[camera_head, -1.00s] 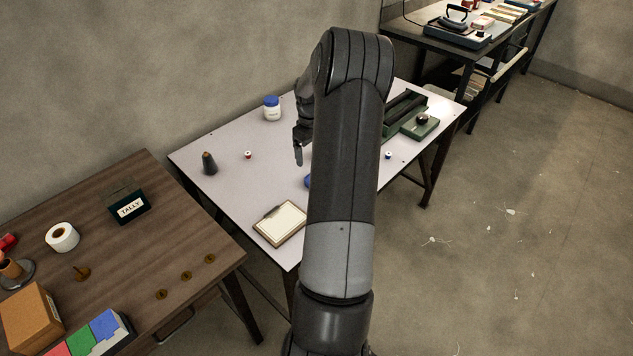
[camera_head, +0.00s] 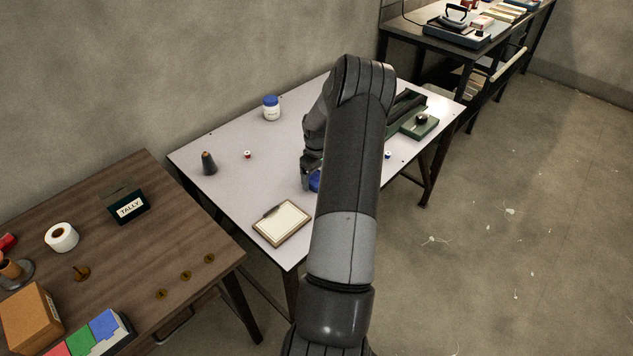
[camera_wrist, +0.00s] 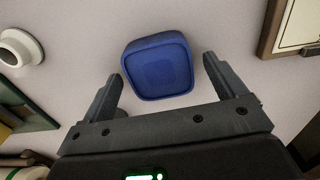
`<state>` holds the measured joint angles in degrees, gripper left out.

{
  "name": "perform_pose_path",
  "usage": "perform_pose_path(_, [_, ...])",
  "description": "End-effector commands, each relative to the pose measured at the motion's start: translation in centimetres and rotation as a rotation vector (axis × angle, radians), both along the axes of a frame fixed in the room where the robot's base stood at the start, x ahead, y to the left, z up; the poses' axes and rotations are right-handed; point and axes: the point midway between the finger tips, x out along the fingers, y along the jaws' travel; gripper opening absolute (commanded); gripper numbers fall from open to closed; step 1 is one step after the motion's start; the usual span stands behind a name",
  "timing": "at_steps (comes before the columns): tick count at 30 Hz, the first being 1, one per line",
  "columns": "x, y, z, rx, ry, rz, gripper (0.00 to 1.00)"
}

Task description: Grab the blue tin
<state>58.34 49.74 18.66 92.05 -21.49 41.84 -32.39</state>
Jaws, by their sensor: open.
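The blue tin (camera_wrist: 158,68) is a rounded square box on the pale table, seen from above in the wrist view. It lies between and slightly beyond the open fingertips of my gripper (camera_wrist: 160,85). A gap shows on the right side; the left finger is close to the tin's edge. In the head view only a small part of the blue tin (camera_head: 315,181) shows beside my gripper (camera_head: 308,182), and my arm hides the rest. My gripper holds nothing.
A clipboard (camera_head: 282,223) lies near the tin. A white jar with a blue lid (camera_head: 271,108), a dark cone (camera_head: 208,163) and a green tray (camera_head: 419,125) stand on the same pale table (camera_head: 225,190). Small spools lie about.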

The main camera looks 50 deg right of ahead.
Motion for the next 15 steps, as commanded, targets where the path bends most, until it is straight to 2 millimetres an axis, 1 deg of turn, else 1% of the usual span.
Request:
perform_pose_path(2, [0.03,0.01,-0.74,0.0,-0.001,0.0,0.89])
perform_pose_path(8, [0.04,-0.01,-0.78,-0.001,-0.001,0.0,0.89])
perform_pose_path(15, [0.03,-0.01,-0.76,-0.001,-0.001,0.0,0.7])
